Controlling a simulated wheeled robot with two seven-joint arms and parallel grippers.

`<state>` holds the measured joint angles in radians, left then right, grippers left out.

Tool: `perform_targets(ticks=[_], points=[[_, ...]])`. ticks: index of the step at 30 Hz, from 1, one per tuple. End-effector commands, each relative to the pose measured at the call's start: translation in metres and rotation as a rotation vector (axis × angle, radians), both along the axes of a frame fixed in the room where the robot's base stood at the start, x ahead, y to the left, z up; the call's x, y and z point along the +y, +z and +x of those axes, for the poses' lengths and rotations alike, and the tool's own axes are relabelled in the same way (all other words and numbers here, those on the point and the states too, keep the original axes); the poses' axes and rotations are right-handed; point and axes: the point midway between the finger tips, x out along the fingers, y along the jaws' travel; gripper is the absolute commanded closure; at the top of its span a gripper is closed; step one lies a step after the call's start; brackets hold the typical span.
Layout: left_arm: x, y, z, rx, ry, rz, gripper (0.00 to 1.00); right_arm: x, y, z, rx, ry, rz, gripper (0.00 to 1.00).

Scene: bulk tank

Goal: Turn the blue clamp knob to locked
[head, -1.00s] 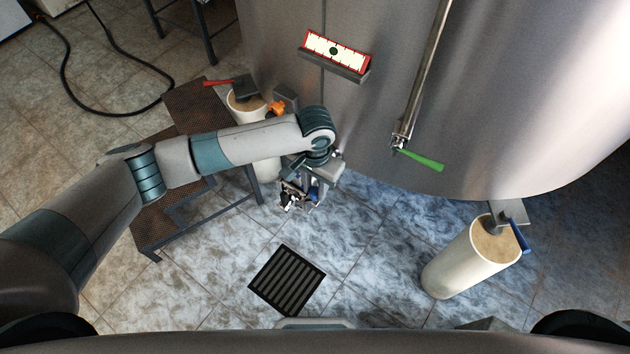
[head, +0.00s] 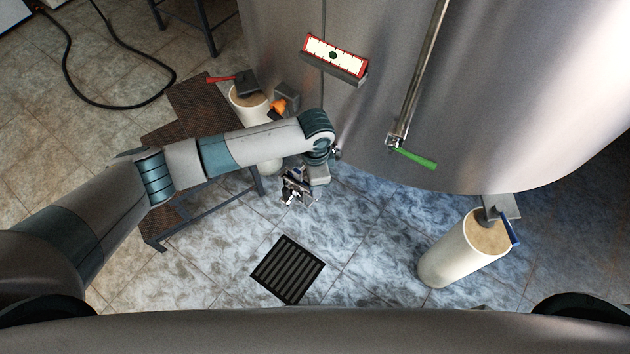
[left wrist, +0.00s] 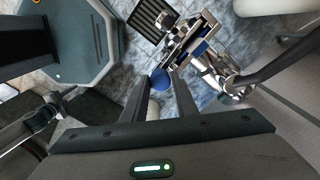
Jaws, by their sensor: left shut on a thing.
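The blue clamp knob (left wrist: 161,78) is a small round blue ball in the left wrist view. It sits between the two dark fingers of my left gripper (left wrist: 163,84), which is shut on it. Beyond the knob is the metal clamp and valve assembly (left wrist: 192,43) with blue parts. In the head view this assembly (head: 297,187) hangs low in front of the tank, just left of my left gripper (head: 318,175). My wrist hides the knob and fingertips there. My right gripper does not show.
The steel tank (head: 400,70) fills the upper right, with a green-handled lever (head: 417,159) and a red-framed gauge (head: 334,55). A rusty step (head: 195,110) stands under my left arm. A floor drain (head: 288,269) and a cream cylinder (head: 462,250) are nearer me.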

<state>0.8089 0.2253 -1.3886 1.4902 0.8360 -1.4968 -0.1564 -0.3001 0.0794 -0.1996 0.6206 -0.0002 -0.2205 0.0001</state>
Motion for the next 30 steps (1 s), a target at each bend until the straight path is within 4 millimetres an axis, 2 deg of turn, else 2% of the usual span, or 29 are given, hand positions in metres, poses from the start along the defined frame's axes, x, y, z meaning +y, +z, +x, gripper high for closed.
perform_targets(ticks=[17, 18, 20, 30], points=[[-0.0005, 0.0013, 0.0013, -0.003, -0.05, -0.001, 0.96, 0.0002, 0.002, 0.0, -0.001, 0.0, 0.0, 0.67], [-0.0004, 0.0013, 0.0014, -0.003, -0.05, -0.001, 0.69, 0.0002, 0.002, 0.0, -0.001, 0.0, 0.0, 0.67], [-0.0005, 0.0013, 0.0013, -0.003, -0.05, -0.001, 0.55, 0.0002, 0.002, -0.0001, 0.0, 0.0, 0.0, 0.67], [-0.0004, 0.0011, 0.0005, -0.001, -0.05, -0.001, 0.55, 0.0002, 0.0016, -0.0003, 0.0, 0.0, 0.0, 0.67]])
